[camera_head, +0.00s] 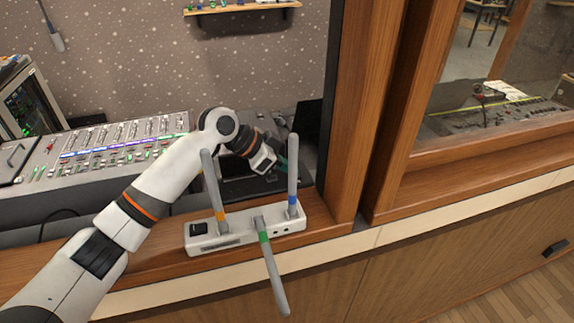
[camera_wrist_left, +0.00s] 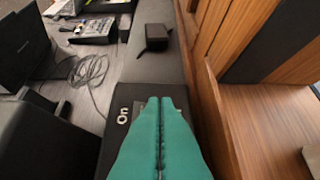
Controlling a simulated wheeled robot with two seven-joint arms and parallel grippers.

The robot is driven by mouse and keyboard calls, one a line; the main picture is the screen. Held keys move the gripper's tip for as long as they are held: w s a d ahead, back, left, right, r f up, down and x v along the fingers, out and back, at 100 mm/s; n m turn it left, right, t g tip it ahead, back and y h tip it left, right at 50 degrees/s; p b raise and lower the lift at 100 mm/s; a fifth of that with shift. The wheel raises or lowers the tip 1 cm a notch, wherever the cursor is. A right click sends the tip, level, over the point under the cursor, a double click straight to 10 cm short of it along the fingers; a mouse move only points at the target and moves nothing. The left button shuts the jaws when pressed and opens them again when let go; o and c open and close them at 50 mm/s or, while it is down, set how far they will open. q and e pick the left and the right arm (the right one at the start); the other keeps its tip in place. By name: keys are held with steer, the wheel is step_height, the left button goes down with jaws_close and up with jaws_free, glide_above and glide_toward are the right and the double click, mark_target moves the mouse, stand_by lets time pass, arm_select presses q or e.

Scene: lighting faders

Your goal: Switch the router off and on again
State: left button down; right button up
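A white router (camera_head: 270,229) with three grey antennas sits on the wooden ledge. The antennas have orange, green and blue bands; the green-banded one leans toward me, and a small black part is at the router's left end. My left gripper (camera_head: 280,164) is behind the router, over a dark flat surface. In the left wrist view its teal fingers (camera_wrist_left: 158,102) are together, with nothing visible between them. They lie over a black panel (camera_wrist_left: 118,145) marked "On"; whatever is under the tips is mostly hidden. My right gripper is in neither view.
A fader console (camera_head: 110,140) stands on the left behind my arm. A wooden window frame (camera_head: 365,110) rises right of the router. In the left wrist view, a small black box (camera_wrist_left: 155,38) lies ahead of the fingers, and loose cables (camera_wrist_left: 88,72) lie to the left.

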arm_select(q)
steer(key=shift+w+a+f, duration=0.1)
steer(key=shift+w+f, duration=0.05)
steer(key=shift+f, duration=0.05)
steer(key=shift+w+a+r, duration=0.1)
steer(key=shift+w+a, duration=0.05)
steer(key=shift+w, duration=0.5)
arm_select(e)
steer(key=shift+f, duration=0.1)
